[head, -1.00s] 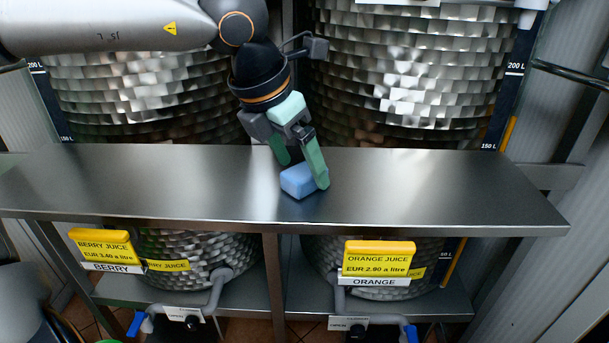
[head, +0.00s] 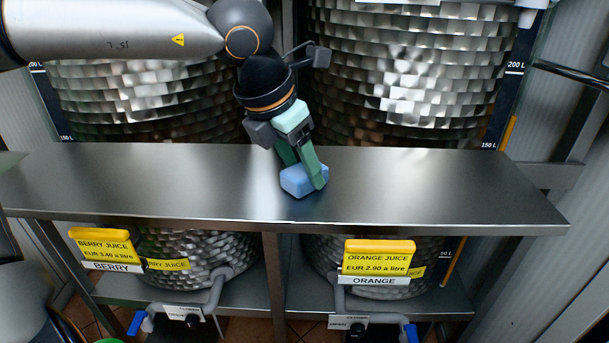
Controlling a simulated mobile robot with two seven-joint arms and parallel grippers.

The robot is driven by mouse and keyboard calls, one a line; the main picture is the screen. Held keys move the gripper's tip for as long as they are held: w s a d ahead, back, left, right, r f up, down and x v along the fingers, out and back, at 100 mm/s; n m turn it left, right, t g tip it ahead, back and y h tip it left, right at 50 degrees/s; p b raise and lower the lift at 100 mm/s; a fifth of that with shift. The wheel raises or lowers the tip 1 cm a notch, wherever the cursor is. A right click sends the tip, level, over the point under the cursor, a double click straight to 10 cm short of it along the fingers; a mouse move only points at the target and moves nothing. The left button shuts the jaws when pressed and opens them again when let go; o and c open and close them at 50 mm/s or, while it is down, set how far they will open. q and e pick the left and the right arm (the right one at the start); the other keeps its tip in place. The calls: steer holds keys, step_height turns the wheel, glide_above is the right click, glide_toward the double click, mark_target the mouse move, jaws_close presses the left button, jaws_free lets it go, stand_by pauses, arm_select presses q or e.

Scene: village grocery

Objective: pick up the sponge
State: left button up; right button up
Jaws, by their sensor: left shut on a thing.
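The sponge (head: 297,182) is a small light-blue block on the steel shelf (head: 420,190), right of the shelf's middle. My left gripper (head: 302,178) reaches down from above with green fingers and is shut on the sponge. One finger covers the sponge's right part, and the other goes behind it. The sponge seems to be at the shelf surface; I cannot tell if there is a gap below it. My right gripper does not show.
Two large shingled metal tanks stand behind the shelf, the left tank (head: 140,100) and the right tank (head: 400,80). Yellow signs for berry juice (head: 103,247) and orange juice (head: 379,256) hang below the front edge. The shelf is bare on both sides of the sponge.

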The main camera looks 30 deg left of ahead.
mark_target(301, 170)
arm_select(q)
steer(key=shift+c, duration=1.3)
steer(key=shift+r, duration=0.15)
step_height(301, 170, up, 10)
steer(key=shift+p, duration=0.35)
